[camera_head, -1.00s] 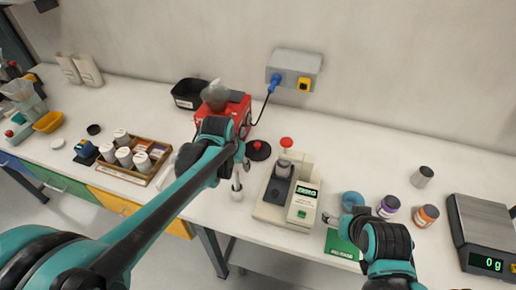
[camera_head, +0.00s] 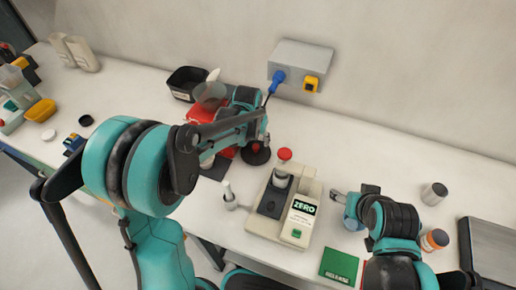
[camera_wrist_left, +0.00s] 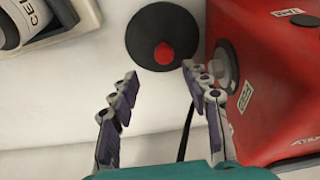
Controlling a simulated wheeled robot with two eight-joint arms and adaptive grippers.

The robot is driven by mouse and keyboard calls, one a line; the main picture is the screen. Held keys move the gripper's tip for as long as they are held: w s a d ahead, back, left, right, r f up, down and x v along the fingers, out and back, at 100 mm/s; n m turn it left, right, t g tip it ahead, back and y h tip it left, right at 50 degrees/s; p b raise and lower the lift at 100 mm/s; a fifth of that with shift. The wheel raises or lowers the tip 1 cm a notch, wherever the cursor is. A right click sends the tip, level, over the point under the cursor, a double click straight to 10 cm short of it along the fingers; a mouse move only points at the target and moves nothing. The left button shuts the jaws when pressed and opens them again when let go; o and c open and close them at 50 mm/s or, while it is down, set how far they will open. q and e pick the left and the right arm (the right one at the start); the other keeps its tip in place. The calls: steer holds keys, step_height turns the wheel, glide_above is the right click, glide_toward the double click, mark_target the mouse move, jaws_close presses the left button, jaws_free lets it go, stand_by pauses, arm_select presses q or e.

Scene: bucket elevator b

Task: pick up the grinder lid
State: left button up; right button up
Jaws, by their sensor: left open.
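The grinder lid, a round black disc with a red knob (camera_head: 256,153), lies flat on the white bench beside the red grinder (camera_head: 222,142). In the left wrist view the lid (camera_wrist_left: 145,33) is just beyond my fingertips, top centre, with the grinder (camera_wrist_left: 275,85) to its right. My left gripper (camera_head: 262,132) is above and close to the lid; its fingers (camera_wrist_left: 158,88) are spread and empty, apart from the lid.
A wall socket box (camera_head: 300,62) has a blue plug with a dark cable. A black bin (camera_head: 185,80) is behind the grinder. A green card (camera_head: 340,264) lies near the front edge.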

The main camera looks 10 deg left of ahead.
mark_target(256, 146)
arm_select(q)
steer(key=shift+a+f, duration=0.1)
steer(key=shift+f, duration=0.7)
steer(key=x, duration=0.1)
steer(key=b+x, duration=0.1)
steer(key=x, duration=0.1)
steer(key=b+x, duration=0.1)
steer(key=shift+a+f, duration=0.3)
steer(key=shift+f, duration=0.1)
steer(key=shift+r, duration=0.1)
jaws_close()
